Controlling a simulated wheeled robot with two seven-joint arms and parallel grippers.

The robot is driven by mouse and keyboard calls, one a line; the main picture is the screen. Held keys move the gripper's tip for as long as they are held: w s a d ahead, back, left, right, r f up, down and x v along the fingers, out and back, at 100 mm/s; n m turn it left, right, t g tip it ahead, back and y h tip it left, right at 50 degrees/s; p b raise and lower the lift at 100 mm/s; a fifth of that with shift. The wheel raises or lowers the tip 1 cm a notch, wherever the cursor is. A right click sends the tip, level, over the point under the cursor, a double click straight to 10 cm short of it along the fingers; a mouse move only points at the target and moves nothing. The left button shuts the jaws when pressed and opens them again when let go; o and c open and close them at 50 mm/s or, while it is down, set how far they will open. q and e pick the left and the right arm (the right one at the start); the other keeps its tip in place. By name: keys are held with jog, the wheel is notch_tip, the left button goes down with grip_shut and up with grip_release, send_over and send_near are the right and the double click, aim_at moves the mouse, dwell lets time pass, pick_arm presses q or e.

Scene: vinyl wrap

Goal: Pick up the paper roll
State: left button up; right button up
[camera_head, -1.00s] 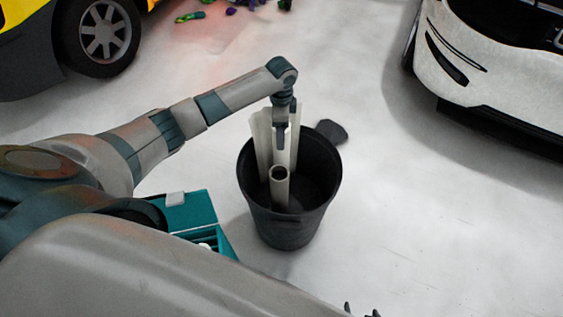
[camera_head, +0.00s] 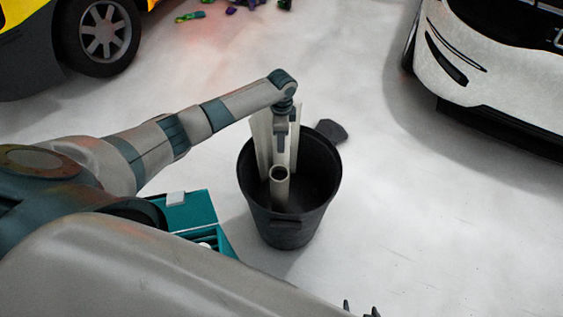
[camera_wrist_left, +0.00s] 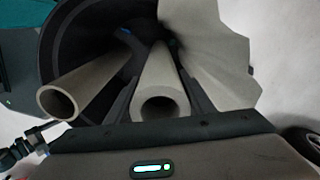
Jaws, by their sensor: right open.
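A dark bin (camera_head: 290,233) stands on the floor and holds pale paper rolls. The front roll (camera_head: 280,188) is a hollow upright tube. Taller pale pieces (camera_head: 262,135) stand behind it. My left gripper (camera_head: 280,152) points down into the bin, behind the front roll. In the left wrist view, a thick-walled roll (camera_wrist_left: 158,105) lies between the two dark fingers (camera_wrist_left: 158,92), which stand apart on either side of it. A hollow roll (camera_wrist_left: 75,90) is to its left and a ragged-edged pale piece (camera_wrist_left: 215,60) to its right. My right gripper (camera_head: 361,309) is open and empty at the bottom edge, mostly cut off.
A teal box (camera_head: 190,212) sits left of the bin, beside my body. A dark flat object (camera_head: 331,131) is behind the bin. A white car (camera_head: 490,70) is at the right, a yellow car's wheel (camera_head: 103,35) at upper left. The floor right of the bin is clear.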

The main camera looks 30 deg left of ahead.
pick_arm(q)
jog(key=c, duration=0.8)
jog(key=d+r, duration=0.3)
jog(key=d, duration=0.1)
jog(key=d+r+b, duration=0.1)
jog(key=d+r, duration=0.2)
jog(key=r, duration=0.1)
jog(key=d+r, duration=0.4)
jog(key=shift+w+d, duration=0.25)
jog(key=shift+d, duration=0.1)
pick_arm(e)
jog(key=shift+s+d+f+g, duration=0.45)
jog(key=shift+d+f+g, duration=0.15)
jog(key=shift+d, duration=0.1)
